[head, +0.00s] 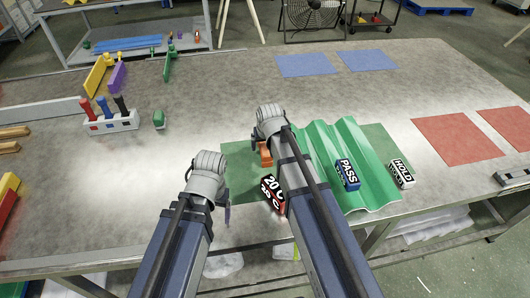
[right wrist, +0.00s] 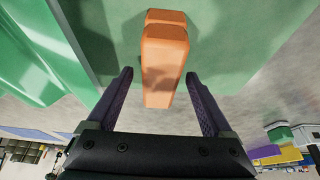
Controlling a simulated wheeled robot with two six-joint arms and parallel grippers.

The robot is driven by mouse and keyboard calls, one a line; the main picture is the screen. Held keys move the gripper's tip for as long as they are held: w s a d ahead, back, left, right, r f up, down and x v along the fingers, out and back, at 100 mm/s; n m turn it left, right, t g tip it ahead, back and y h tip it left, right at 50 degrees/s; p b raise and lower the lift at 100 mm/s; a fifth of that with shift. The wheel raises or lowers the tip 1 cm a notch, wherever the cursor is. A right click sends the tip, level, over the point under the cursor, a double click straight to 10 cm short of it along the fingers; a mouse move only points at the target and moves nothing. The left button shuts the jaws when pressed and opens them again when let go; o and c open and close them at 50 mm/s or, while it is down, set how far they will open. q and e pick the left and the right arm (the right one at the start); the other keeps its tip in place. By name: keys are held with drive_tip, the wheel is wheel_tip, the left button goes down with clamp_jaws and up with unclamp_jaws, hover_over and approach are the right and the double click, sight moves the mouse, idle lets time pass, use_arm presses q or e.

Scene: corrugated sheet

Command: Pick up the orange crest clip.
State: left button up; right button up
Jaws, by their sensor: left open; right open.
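The orange crest clip (head: 265,155) lies on the green mat (head: 237,160), left of the green corrugated sheet (head: 340,140), and my right arm partly covers it in the head view. In the right wrist view the clip (right wrist: 165,58) is ahead of my right gripper (right wrist: 158,85), its near end between the two purple fingers. The fingers are open and a gap shows on each side of the clip. My left gripper (head: 226,205) is open and empty near the table's front edge, left of the clip.
A black "20 C" block (head: 272,190) lies close by my right arm. A PASS block (head: 348,174) stands on the sheet and a HOLD block (head: 401,174) at its right. A tool rack (head: 110,122) stands at left; red squares (head: 457,140) lie right. Table centre-left is clear.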

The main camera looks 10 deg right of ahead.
drive_tip(key=shift+f, duration=0.2)
idle(0.5)
clamp_jaws()
idle(0.7)
